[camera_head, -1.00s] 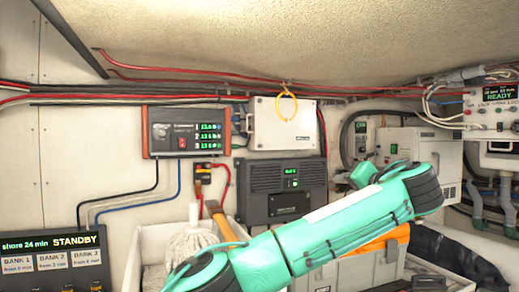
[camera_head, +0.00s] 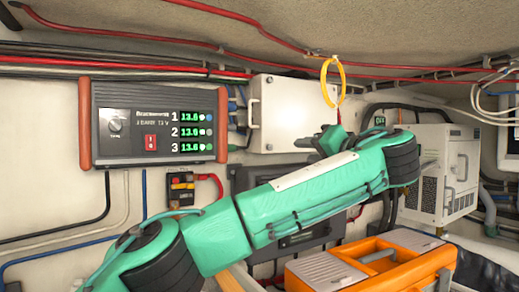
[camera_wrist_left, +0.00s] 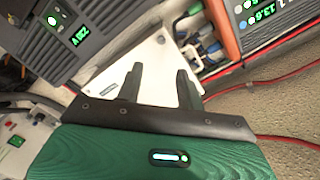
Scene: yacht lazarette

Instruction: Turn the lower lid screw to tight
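The white lid box (camera_head: 280,108) hangs on the wall right of the charger. Small screw heads are hard to make out on its face; I cannot tell how the lower one is turned. My left gripper (camera_head: 328,138) is at the box's lower right corner in the head view, its dark fingers partly hidden by my own wrist. In the left wrist view, the gripper (camera_wrist_left: 158,88) has its two fingers apart, with the white box (camera_wrist_left: 152,60) beyond and between them. No contact with a screw is visible. My right gripper is not in view.
A red-ended charger (camera_head: 152,122) is left of the box. A yellow ring (camera_head: 342,85) hangs in front of the box's right side, close above my gripper. Red cables (camera_head: 215,40) run overhead. An orange-topped case (camera_head: 372,265) stands below my arm.

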